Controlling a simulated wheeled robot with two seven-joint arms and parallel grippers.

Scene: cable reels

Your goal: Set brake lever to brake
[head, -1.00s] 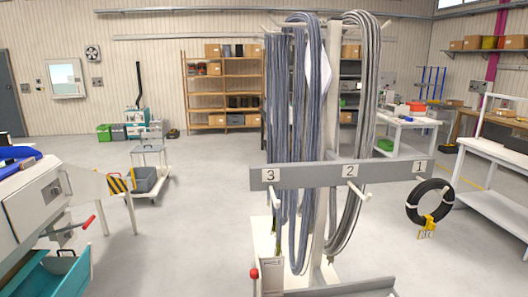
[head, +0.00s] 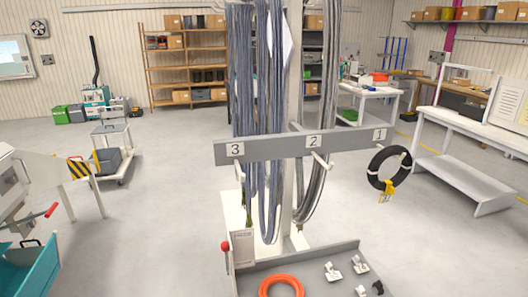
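A lever with a red knob (head: 225,247) stands upright at the lower left of the cable rack (head: 300,146), beside a small placard (head: 242,248) whose text is too small to read. Its setting cannot be told. The rack's grey crossbar carries the labels 3, 2 and 1 from left to right. Bundles of grey cable (head: 262,120) hang on the rack, and a black coil (head: 389,168) with a yellow tag hangs at label 1. Neither of my grippers is in view.
The rack's grey base tray (head: 335,255) holds an orange ring (head: 281,286) and several small white and black parts. A machine with a red handle (head: 51,210) and a teal drawer (head: 30,270) stands at left. A white bench (head: 455,150) stands at right. Open floor lies between.

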